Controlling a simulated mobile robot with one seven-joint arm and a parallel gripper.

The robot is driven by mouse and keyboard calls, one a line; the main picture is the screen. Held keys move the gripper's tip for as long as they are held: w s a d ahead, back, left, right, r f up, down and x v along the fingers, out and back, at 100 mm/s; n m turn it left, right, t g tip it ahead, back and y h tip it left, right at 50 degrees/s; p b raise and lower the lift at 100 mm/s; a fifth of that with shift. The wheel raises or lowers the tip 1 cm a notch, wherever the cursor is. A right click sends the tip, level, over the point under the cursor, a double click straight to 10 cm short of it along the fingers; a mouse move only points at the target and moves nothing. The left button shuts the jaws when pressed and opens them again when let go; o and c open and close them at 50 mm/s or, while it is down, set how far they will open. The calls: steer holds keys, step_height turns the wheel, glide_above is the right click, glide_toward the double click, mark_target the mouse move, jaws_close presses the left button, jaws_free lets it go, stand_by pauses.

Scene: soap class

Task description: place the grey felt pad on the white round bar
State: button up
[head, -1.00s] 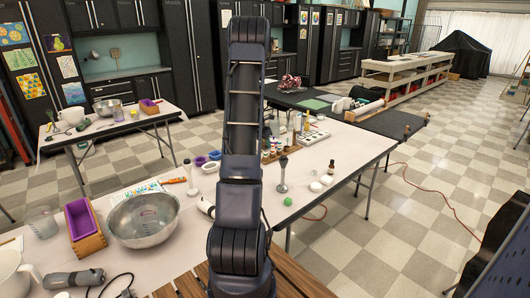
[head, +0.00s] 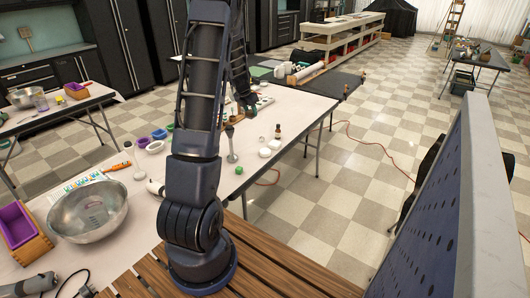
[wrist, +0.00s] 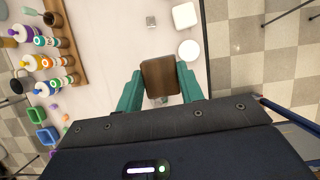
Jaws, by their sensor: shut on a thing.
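In the wrist view, my gripper (wrist: 160,84) has its teal fingers closed on the two sides of a brown, squarish block (wrist: 159,76). It holds the block above the pale table. A white round bar (wrist: 189,50) lies ahead and to the right of the block, apart from it. A rounded white square thing (wrist: 184,15) lies just beyond the bar. A small grey squarish thing (wrist: 151,21) sits to their left; I cannot tell whether it is the grey felt pad. In the head view the white bar (head: 264,152) lies near the table's front edge; my fingers are not clear there.
A wooden rack (wrist: 65,40) of bottles stands on the left in the wrist view. In the head view, a brown bottle (head: 278,130), a green ball (head: 239,170) and a steel bowl (head: 88,211) stand on the table. A blue perforated panel (head: 440,210) rises at the right.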

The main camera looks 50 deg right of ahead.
glide_above(265, 151)
step_height(265, 151, down, 19)
steer(key=shift+f, duration=0.1)
stand_by(0.7)
steer(key=o, duration=0.9)
steer(key=shift+f, duration=0.15)
steer(key=shift+o, duration=0.4)
steer(key=v, duration=1.2)
steer(key=shift+w, duration=0.15)
